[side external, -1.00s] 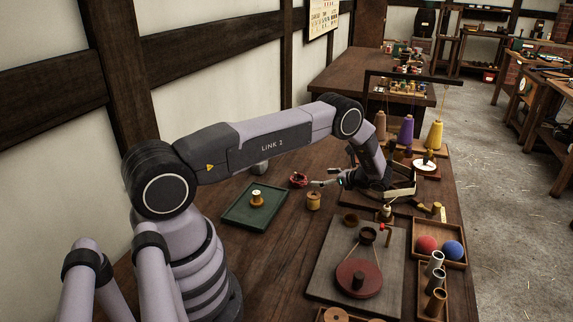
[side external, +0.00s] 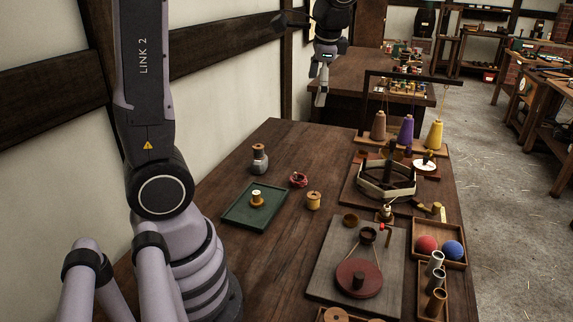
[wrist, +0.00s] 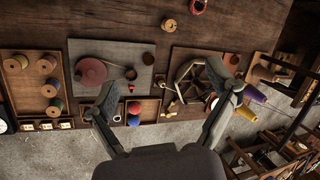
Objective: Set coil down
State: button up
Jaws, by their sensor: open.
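A small red coil (side external: 298,180) lies on the bare wooden table (side external: 235,170), between the green tray and a wooden spool. Part of it shows at the top edge of the wrist view (wrist: 198,6). My gripper (side external: 320,92) is raised high above the far end of the table, fingers pointing down, well apart from the coil. In the wrist view my gripper (wrist: 162,84) has its two fingers spread wide with nothing between them.
A wooden spool (side external: 313,200) and a grey-brown bobbin (side external: 259,158) stand nearby. A pale-rimmed winder (side external: 372,190) and cone rack (side external: 388,142) stand at right. Bare table lies behind the coil.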

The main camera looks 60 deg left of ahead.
jog(key=s+d+n+t+h, duration=0.2)
jog(key=s+d, duration=0.2)
jog(key=s, duration=0.4)
jog(key=s+d+r+n+t+h, duration=0.1)
jog(key=s+d+t+h, duration=0.1)
jog(key=s, duration=0.6)
jog(key=shift+d+r+n+t, duration=0.2)
jog(key=shift+d+n+t, duration=0.3)
jog(key=shift+d, duration=0.5)
